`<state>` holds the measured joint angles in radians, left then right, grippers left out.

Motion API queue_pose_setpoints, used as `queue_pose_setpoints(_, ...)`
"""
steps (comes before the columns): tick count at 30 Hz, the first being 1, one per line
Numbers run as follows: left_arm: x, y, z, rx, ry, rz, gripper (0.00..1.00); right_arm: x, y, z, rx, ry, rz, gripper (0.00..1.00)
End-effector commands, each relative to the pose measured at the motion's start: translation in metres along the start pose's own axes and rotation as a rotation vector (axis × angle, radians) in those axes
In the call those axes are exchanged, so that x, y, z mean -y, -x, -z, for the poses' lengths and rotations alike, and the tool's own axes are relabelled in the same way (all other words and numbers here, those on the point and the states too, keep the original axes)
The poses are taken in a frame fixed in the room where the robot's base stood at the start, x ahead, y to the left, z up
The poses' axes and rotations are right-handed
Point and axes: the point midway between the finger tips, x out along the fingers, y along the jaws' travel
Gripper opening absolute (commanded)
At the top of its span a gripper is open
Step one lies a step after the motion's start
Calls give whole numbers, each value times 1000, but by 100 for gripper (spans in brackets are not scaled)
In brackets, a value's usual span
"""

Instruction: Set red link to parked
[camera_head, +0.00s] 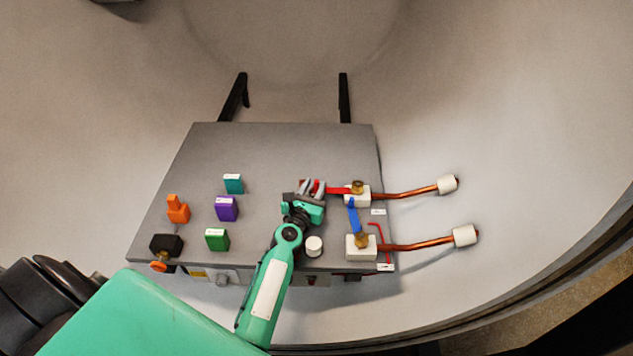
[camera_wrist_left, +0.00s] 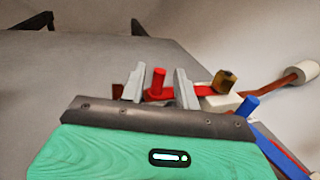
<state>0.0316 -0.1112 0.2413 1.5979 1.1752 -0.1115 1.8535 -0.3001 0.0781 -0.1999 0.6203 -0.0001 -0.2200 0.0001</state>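The red link (camera_head: 340,191) runs left from a brass nut on the rear white block (camera_head: 362,198). It also shows in the left wrist view (camera_wrist_left: 207,91), with an upright red post (camera_wrist_left: 157,82) at its left end. My left gripper (camera_head: 313,187) is at that end. In the left wrist view my left gripper (camera_wrist_left: 159,88) is open, one finger on each side of the post, with a visible gap on both sides. The blue link (camera_head: 353,217) extends between the rear and front white blocks; its blue post (camera_wrist_left: 252,103) stands right of the gripper. My right gripper is not in view.
Copper rods with white ends (camera_head: 447,184) stick out right of the grey table (camera_head: 280,145). Orange (camera_head: 178,212), teal (camera_head: 233,184), purple (camera_head: 227,209) and green (camera_head: 216,240) pieces stand on its left. A white round knob (camera_head: 314,245) is beside my forearm. The table's back is clear.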

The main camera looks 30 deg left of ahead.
Motion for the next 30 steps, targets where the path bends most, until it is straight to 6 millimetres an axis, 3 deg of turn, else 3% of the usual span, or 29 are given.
queue_pose_setpoints(6, 0, -21, 1, 0, 0, 0, 31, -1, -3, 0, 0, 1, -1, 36)
queue_pose_setpoints(17, 0, -26, 0, 0, -1, 0, 31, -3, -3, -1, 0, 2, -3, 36)
queue_pose_setpoints(22, 0, -25, 0, 0, -1, 0, 2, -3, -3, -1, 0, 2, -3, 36)
queue_pose_setpoints(30, -1, -27, 1, 0, -3, 14, 0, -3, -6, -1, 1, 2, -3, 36)
